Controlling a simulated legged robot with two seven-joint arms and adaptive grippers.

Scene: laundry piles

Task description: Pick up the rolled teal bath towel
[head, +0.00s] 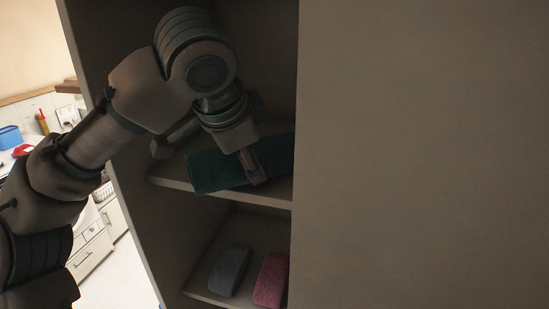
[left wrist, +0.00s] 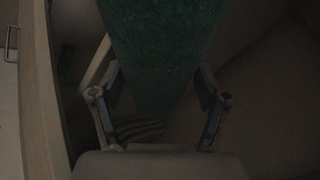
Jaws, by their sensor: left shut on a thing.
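The rolled teal bath towel (head: 212,171) lies at the level of the upper shelf inside the cabinet, partly hidden by my left arm. My left gripper (head: 254,168) reaches down over the towel with its fingers on it. In the left wrist view the teal towel (left wrist: 160,50) fills the space between the two fingers of my left gripper (left wrist: 160,100), which is shut on it. I cannot tell whether the towel rests on the shelf or is slightly above it. My right gripper is not in view.
The shelf edge (head: 225,195) runs below the towel. A grey rolled cloth (head: 229,270) and a pink one (head: 271,279) lie on the shelf below. A large plain panel (head: 425,150) covers the right side. The cabinet's side wall (head: 140,215) stands close left of my gripper.

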